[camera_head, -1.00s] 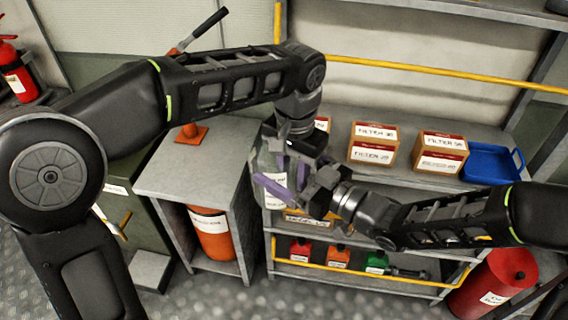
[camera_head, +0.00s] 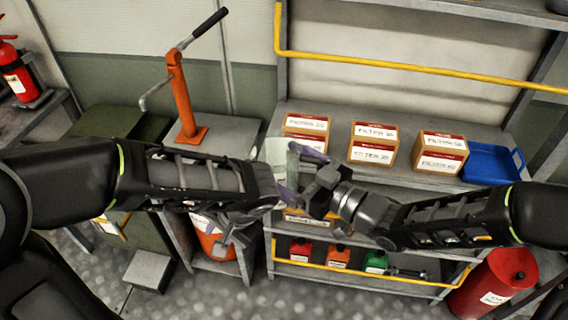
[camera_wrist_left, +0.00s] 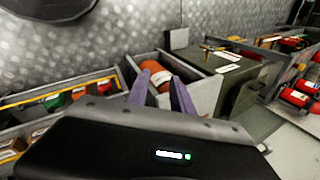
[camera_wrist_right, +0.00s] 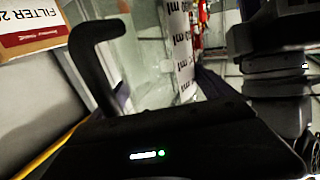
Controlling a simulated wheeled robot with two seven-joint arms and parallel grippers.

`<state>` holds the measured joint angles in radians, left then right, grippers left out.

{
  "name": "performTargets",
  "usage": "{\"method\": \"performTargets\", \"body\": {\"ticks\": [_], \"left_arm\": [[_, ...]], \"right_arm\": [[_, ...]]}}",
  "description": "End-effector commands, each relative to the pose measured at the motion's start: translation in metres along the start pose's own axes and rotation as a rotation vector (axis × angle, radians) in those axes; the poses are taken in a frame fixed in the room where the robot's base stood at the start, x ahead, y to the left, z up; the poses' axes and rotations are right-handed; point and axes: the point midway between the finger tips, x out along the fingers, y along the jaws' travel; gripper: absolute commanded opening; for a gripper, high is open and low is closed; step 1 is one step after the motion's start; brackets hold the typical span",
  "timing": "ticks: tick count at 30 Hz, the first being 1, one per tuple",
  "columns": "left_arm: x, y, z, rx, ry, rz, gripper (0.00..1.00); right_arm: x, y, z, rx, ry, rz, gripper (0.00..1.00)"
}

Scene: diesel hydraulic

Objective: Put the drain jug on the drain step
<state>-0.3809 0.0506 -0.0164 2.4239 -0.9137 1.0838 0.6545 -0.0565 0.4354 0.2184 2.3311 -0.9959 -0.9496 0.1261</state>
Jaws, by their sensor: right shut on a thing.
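The drain jug (camera_head: 277,152) is a clear jug in front of the left end of the shelf, partly hidden by my grippers and arms. My right gripper (camera_head: 296,176) is shut on it. In the right wrist view, the clear body with a printed scale (camera_wrist_right: 184,45) and a black handle (camera_wrist_right: 92,60) fill the near view. My left gripper (camera_head: 232,240) points down, apart from the jug, and its fingers are open and empty in the left wrist view (camera_wrist_left: 162,92). A low grey step (camera_head: 150,270) on the floor at lower left looks like the drain step.
An orange hand pump (camera_head: 180,105) stands on the grey cabinet, above an orange drum (camera_head: 215,245). Filter boxes (camera_head: 373,145) and a blue tray (camera_head: 491,163) fill the shelf. A yellow rail (camera_head: 365,285) fronts the lower shelf. A red drum (camera_head: 492,284) stands right.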

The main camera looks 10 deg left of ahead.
Motion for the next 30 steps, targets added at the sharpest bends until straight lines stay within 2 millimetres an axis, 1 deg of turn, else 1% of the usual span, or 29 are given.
{"method": "performTargets", "body": {"ticks": [1,2,3,5,6,8,9,11,12,14,15,18,20,21,24,27,30], "left_arm": [[0.024,0.017,0.017,0.083,-0.050,0.025,0.28],[0.035,0.027,0.026,0.130,-0.071,0.047,0.28],[0.049,0.043,0.036,0.184,-0.095,0.088,0.28],[0.067,0.072,0.045,0.231,-0.119,0.186,0.28],[0.076,0.094,0.046,0.239,-0.124,0.266,0.28],[0.089,0.128,0.045,0.232,-0.125,0.389,0.28],[0.097,0.150,0.044,0.218,-0.119,0.470,0.28],[0.110,0.183,0.042,0.179,-0.103,0.586,0.28],[0.120,0.204,0.038,0.140,-0.083,0.655,0.28],[0.136,0.231,0.030,0.068,-0.045,0.737,0.28],[0.148,0.244,0.026,0.016,-0.018,0.771,0.28],[0.177,0.262,0.018,-0.097,0.044,0.793,0.28],[0.190,0.268,0.018,-0.169,0.061,0.789,0.28],[0.191,0.271,0.020,-0.246,0.052,0.793,0.28],[0.185,0.275,0.026,-0.399,0.011,0.803,0.28],[0.182,0.276,0.029,-0.468,-0.011,0.806,0.28],[0.181,0.277,0.029,-0.478,-0.015,0.806,0.28]], "right_arm": [[0.000,0.000,-0.001,-0.001,0.001,0.000,0.46],[0.000,0.000,-0.001,-0.001,0.001,0.000,0.46],[0.000,0.000,-0.001,-0.001,0.001,0.000,0.46],[0.000,0.000,-0.001,-0.001,0.001,0.000,0.46],[0.000,0.000,-0.001,-0.001,0.001,0.000,0.46],[0.000,0.000,-0.001,-0.001,0.001,0.000,0.46],[0.000,0.000,0.000,-0.001,0.001,0.000,0.46],[0.000,0.000,0.000,-0.001,0.001,0.000,0.46],[0.000,0.000,0.000,-0.001,0.001,0.000,0.46],[0.000,0.000,0.000,-0.001,0.001,0.000,0.46],[0.000,0.000,-0.001,-0.001,0.001,0.000,0.46],[0.000,0.000,-0.001,-0.001,0.001,0.000,0.46],[0.000,0.000,-0.001,-0.001,0.001,0.000,0.46],[0.000,0.000,-0.001,-0.001,0.001,0.000,0.46],[0.000,0.000,-0.001,-0.001,0.001,0.000,0.46],[0.000,0.000,-0.001,-0.001,0.001,0.000,0.46],[0.000,0.000,-0.001,-0.001,0.001,0.000,0.46]]}}
